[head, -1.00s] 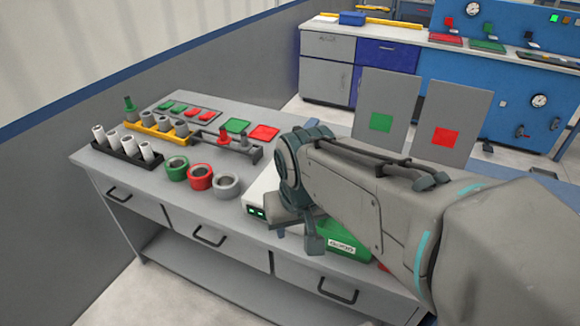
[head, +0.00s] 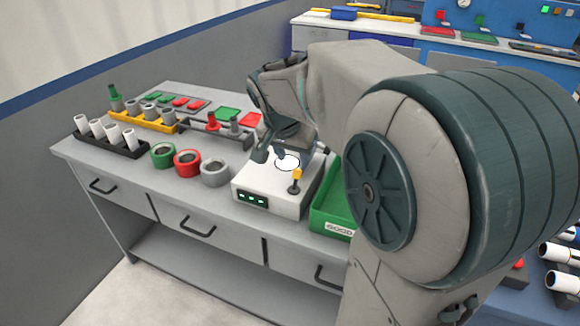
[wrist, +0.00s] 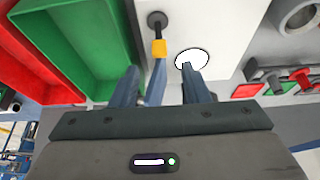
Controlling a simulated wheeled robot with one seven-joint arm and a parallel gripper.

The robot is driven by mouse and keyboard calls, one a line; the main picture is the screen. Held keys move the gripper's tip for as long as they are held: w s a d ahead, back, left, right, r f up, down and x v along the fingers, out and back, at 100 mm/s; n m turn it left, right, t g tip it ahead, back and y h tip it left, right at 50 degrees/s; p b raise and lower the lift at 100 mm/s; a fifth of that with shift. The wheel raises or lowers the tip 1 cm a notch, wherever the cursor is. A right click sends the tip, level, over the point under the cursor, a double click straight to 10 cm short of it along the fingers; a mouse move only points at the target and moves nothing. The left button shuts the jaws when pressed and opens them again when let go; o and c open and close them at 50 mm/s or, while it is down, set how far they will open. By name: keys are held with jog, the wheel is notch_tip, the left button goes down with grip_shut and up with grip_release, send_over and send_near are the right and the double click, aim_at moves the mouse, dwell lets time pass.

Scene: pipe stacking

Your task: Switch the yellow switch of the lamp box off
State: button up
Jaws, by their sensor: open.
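The white lamp box (head: 262,186) stands on the grey bench in the head view, with a bright white round lamp (head: 287,163) on top and green lights on its front. Its yellow-tipped switch (head: 295,178) stands up near the front right corner of the top. In the wrist view the switch (wrist: 159,48) and lamp (wrist: 192,58) show just beyond my fingers. My gripper (head: 284,153) is open, pointing down over the back of the box, behind the switch. In the wrist view, the switch tip lies ahead of the gap between my fingers (wrist: 160,78); contact cannot be told.
A green bin (head: 326,218) marked GOOD stands right of the box, with a red bin (wrist: 22,60) beside it in the wrist view. Green, red and grey rings (head: 215,172) lie to the left. Racks with pipes (head: 108,140) stand farther left.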

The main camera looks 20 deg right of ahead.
aim_at(297, 171)
jog(key=x, duration=0.8)
jog(key=shift+b, duration=0.35)
grip_shut()
